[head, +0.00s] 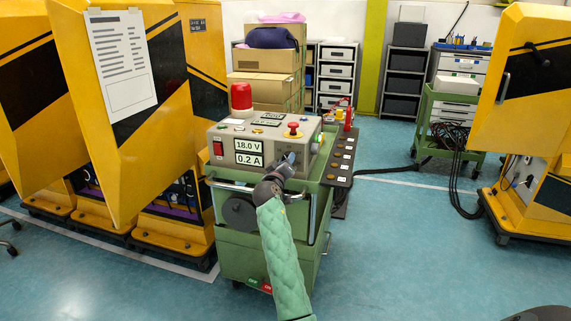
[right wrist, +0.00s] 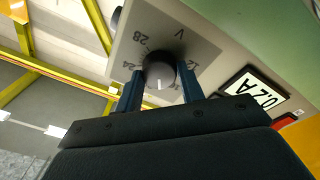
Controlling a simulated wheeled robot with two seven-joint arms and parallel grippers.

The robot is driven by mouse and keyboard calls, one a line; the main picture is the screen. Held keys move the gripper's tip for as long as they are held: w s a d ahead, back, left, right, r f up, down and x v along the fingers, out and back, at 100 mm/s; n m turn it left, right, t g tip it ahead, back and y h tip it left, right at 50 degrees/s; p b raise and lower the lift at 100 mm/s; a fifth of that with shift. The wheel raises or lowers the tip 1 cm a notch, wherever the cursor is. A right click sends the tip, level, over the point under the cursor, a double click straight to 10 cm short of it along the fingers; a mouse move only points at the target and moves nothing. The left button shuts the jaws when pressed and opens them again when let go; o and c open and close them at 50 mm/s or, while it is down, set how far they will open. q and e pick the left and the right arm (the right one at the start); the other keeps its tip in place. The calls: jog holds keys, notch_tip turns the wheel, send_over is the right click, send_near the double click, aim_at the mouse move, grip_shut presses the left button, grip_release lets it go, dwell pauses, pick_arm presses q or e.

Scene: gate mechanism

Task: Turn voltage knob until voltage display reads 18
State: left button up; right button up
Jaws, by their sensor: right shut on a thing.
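The voltage display (head: 248,145) on the front of the grey control box (head: 222,131) reads 18.0 V in the head view. The current display (head: 248,160) below it reads 0.2 A; it also shows upside down in the right wrist view (right wrist: 257,95). The round dark voltage knob (right wrist: 159,72) sits on a scale plate marked V in the right wrist view. My right gripper (right wrist: 159,82) is shut on the knob, one finger on each side. In the head view my right gripper (head: 287,162) is at the box front and hides the knob. My left gripper is not in view.
The box stands on a green cart (head: 262,251) with a front rail. A red beacon (head: 241,98) and a red mushroom button (head: 293,128) are on its top. Yellow cabinets (head: 178,231) stand close on the left. Floor to the right is mostly clear, with a black cable (head: 420,185) across it.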

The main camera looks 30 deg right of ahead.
jog(key=shift+f, duration=0.1)
jog(key=o, duration=1)
jog(key=shift+c, duration=0.2)
jog(key=v, duration=0.7)
jog(key=shift+s+a, duration=0.25)
jog(key=shift+a, duration=0.05)
dwell(0.7)
